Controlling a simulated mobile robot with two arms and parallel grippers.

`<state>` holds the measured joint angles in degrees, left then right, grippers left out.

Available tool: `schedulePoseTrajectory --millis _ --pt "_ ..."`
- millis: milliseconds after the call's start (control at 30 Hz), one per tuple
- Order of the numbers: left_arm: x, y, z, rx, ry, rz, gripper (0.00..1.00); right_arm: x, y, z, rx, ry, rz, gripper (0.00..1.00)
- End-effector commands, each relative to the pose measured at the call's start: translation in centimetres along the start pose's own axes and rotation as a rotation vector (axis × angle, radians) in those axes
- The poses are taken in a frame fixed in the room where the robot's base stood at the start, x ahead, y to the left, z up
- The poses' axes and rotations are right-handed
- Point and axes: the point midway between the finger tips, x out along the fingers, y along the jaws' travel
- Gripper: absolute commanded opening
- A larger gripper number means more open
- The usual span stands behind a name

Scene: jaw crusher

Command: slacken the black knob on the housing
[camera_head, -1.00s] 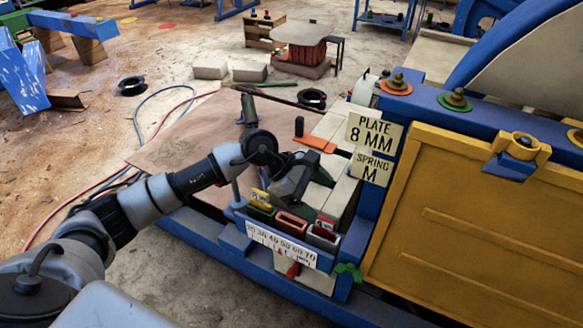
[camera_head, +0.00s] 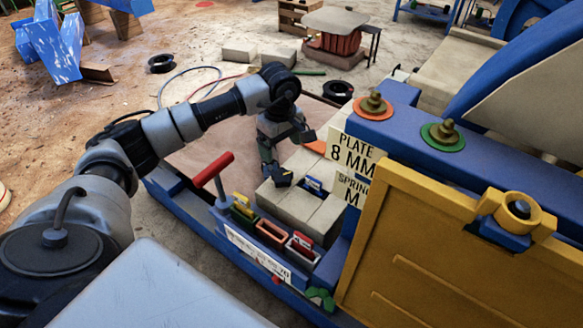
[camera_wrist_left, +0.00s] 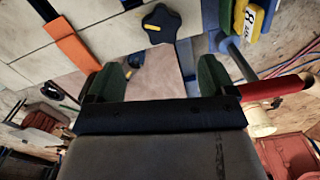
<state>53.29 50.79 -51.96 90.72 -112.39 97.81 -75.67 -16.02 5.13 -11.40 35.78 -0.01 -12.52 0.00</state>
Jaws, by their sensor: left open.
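The black star-shaped knob (camera_wrist_left: 161,22) with a yellow mark shows at the top of the left wrist view, on the pale housing (camera_wrist_left: 110,45). In the head view, a dark shape that looks like this knob (camera_head: 281,178) sits on the housing top, just below my left gripper (camera_head: 282,150). My left gripper points down. In the left wrist view its two green-dark fingers (camera_wrist_left: 155,78) are spread, with nothing between them. The knob lies ahead of the fingers and apart from them. My right gripper is not in view.
A red T-handle (camera_head: 212,170) stands left of the knob. Small coloured bins (camera_head: 272,233) line the front edge. An orange lever (camera_wrist_left: 75,48) lies on the housing. Plates reading "PLATE 8 MM" (camera_head: 355,150) and a yellow panel (camera_head: 430,250) stand right.

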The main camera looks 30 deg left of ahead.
Motion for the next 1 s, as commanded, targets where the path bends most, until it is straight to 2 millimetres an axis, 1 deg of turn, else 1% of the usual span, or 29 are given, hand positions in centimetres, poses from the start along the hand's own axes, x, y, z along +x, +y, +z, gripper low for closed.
schedulePoseTrajectory --millis 200,267,400,500,667,933,967,1000 --pt "4.1 -0.1 0.1 -0.001 -0.003 -0.004 0.84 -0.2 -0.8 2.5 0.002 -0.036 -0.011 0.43" --pt "5.2 -0.1 0.1 0.0 -0.003 -0.003 0.84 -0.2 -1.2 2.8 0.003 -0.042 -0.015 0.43" --pt "7.6 -0.1 0.2 0.001 -0.004 -0.002 0.84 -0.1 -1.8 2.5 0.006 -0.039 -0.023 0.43" --pt "8.8 0.0 0.1 -0.001 -0.002 0.0 0.84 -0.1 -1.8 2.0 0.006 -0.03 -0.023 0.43" --pt "9.8 0.0 0.1 0.0 -0.002 0.001 0.84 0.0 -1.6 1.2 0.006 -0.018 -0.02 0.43" --pt "9.9 0.0 0.1 0.001 -0.002 0.001 0.84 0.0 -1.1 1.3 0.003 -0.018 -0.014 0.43" --pt "9.9 0.0 0.1 0.001 -0.002 0.001 0.81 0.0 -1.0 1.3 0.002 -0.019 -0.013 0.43" --pt "9.9 0.0 0.1 0.001 -0.002 0.001 0.75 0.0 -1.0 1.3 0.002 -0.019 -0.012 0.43"
